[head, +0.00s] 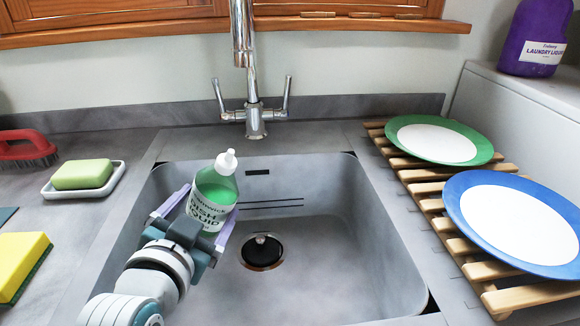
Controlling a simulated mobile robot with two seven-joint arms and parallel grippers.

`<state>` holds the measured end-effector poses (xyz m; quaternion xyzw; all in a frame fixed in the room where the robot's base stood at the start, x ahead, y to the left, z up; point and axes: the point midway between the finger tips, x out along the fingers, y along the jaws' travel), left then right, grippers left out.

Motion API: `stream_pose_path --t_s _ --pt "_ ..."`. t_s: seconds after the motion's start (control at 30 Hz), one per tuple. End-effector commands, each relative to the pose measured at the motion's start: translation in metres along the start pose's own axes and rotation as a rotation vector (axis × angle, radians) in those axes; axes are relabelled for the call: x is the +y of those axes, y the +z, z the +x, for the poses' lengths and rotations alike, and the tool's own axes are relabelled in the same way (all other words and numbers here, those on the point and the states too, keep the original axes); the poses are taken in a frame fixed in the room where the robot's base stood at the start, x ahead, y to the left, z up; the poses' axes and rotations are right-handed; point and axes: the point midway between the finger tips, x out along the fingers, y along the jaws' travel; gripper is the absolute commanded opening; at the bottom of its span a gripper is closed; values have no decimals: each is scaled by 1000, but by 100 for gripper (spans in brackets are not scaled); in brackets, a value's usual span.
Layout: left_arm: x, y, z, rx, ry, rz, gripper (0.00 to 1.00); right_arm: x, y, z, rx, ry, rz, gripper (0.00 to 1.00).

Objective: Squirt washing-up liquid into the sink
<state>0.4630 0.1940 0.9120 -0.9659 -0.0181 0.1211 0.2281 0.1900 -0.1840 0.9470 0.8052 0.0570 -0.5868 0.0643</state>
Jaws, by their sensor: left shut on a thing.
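The washing-up liquid bottle (216,187) is clear with green liquid, a white cap and a white label reading "dish liquid". My left gripper (203,208) is shut on the bottle, with one finger on each side of it. The bottle is over the left part of the grey sink (325,235), nearly upright with its cap up. The bottle's lower end is hidden behind the gripper. The sink basin looks empty, with a round dark drain (262,251) in its floor. My right gripper is not in view.
A chrome tap (254,120) stands behind the sink. A slatted wooden rack (438,205) on the right holds a green-rimmed plate (432,139) and a blue-rimmed plate (512,222). On the left are a soap dish (112,183) with green soap, a yellow sponge (20,262) and a red brush (28,145).

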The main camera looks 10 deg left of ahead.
Motion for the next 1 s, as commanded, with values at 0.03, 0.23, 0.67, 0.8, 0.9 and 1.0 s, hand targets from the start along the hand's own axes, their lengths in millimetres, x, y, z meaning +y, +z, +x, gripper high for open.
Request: stream_pose_path --t_s 0.03,0.23,0.67,0.8,0.9,1.0 --pt "-1 -2 0 8 -11 18 10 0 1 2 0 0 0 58" --pt "-3 -7 -2 28 -45 109 10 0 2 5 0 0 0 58" --pt "-16 -17 -2 71 -120 309 10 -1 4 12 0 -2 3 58" --pt "-29 -30 -5 86 -145 374 10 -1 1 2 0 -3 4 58" --pt "-36 -36 -5 96 -162 421 10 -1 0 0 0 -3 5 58" --pt "-41 -39 -5 105 -178 466 10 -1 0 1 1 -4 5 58"
